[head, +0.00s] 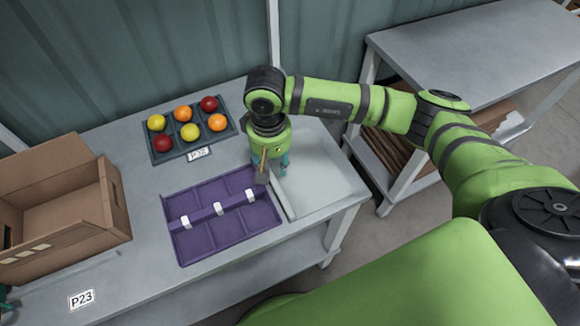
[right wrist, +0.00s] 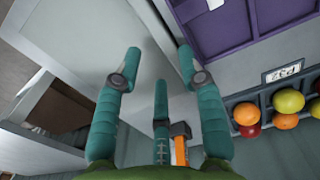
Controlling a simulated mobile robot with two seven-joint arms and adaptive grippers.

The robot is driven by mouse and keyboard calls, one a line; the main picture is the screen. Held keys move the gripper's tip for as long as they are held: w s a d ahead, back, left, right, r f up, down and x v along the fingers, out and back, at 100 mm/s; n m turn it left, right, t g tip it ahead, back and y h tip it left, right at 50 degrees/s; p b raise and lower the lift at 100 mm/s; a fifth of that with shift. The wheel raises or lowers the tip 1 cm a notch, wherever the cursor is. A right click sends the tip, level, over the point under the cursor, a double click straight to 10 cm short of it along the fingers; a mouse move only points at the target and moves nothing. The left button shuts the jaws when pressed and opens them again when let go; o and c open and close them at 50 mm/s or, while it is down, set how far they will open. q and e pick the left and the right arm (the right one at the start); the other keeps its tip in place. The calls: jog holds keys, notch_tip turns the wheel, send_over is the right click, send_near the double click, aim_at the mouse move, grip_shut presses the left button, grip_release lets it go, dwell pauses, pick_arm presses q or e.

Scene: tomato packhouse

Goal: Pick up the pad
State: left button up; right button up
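A pale flat slab (head: 320,182) with a low raised edge lies on the right end of the bench. It is the thing that looks most like a pad, and it also shows in the right wrist view (right wrist: 148,75). My right gripper (head: 272,168) points down at the slab's far left corner, beside the purple tray. In the right wrist view its teal fingers (right wrist: 160,62) are spread, with nothing between the tips. A small dark-headed tool with an orange handle (right wrist: 180,150) shows by the middle finger; I cannot tell whether they touch. A teal bit of my left gripper (head: 5,303) shows at the left edge.
A purple divided tray (head: 178,245) with white tabs lies left of the slab. Behind it stands a dark tray (head: 157,157) of red, orange and yellow tomatoes. An open cardboard box (head: 115,200) stands at left. Another grey table (head: 470,50) stands at right.

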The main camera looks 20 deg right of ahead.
aim_at(276, 180)
jog(key=f+p, duration=0.1)
jog(key=f, duration=0.1)
jog(key=s+f+p, duration=0.1)
jog(key=f, duration=0.1)
jog(key=shift+s+f, duration=0.1)
jog(key=shift+f, duration=0.6)
jog(key=c, duration=0.7)
jog(key=shift+c, duration=0.2)
